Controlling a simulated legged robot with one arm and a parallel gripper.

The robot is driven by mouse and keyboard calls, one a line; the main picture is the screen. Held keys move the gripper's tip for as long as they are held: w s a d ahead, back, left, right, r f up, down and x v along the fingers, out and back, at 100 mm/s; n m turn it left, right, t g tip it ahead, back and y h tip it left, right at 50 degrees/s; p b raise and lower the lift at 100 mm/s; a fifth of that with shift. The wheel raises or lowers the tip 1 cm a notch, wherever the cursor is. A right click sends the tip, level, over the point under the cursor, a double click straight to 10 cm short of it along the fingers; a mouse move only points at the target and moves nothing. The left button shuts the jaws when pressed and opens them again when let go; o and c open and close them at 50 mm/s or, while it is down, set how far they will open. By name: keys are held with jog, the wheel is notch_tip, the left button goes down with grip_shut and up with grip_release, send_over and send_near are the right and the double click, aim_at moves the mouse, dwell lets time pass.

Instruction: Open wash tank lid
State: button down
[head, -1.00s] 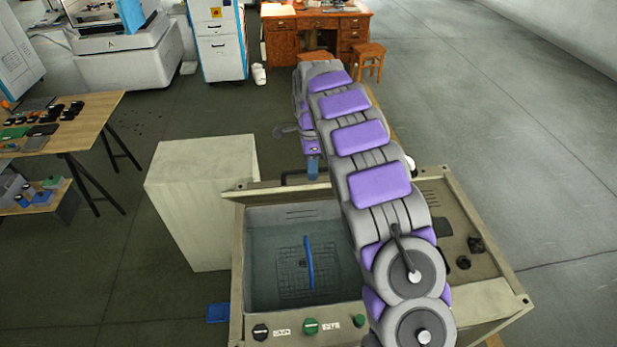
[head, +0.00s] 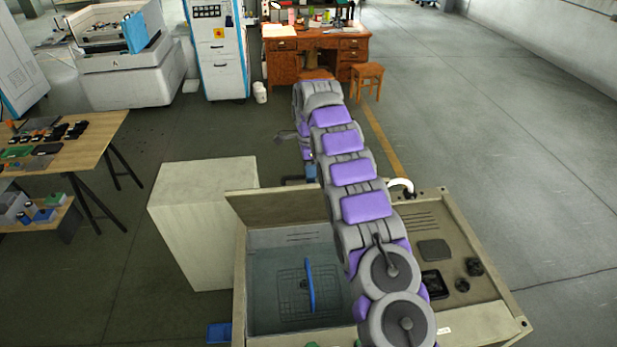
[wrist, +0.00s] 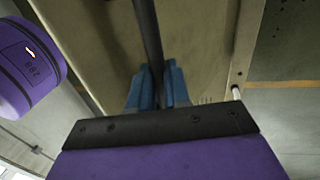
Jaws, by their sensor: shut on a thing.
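The wash tank (head: 240,290) stands open in front of me, and its inside shows. Its lid (head: 285,208) stands raised along the far edge, inner face towards me. In the wrist view, my gripper (wrist: 157,92) has its blue fingers shut around the dark bar handle (wrist: 148,35) beside the beige lid panel (wrist: 95,45). In the head view, my gripper (head: 312,172) is behind the lid's top edge, and my arm hides the lid's right end and most of the handle.
A blue-handled wire basket (head: 309,285) sits inside the tank. A pale cabinet (head: 200,215) stands close to the left. The control deck (head: 465,300) is on the right. A workbench (head: 75,150) stands at left; a wooden desk (head: 315,52) and stool (head: 366,75) are farther back.

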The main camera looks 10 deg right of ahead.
jog(key=shift+w+d+f, duration=0.1)
jog(key=shift+d+f, duration=0.15)
jog(key=shift+f, duration=0.3)
jog(key=c, duration=1.4)
grip_release()
jog(key=shift+w+f, duration=0.1)
jog(key=shift+o, duration=0.6)
jog(key=shift+w+d+f, duration=0.1)
jog(key=shift+w+f, duration=0.15)
jog(key=shift+w, duration=0.25)
jog(key=shift+o, duration=0.8)
jog(key=shift+w+d+r, duration=0.1)
jog(key=shift+w, duration=0.05)
jog(key=shift+r, duration=0.35)
jog(key=shift+a+r, duration=0.1)
jog(key=shift+a, duration=0.1)
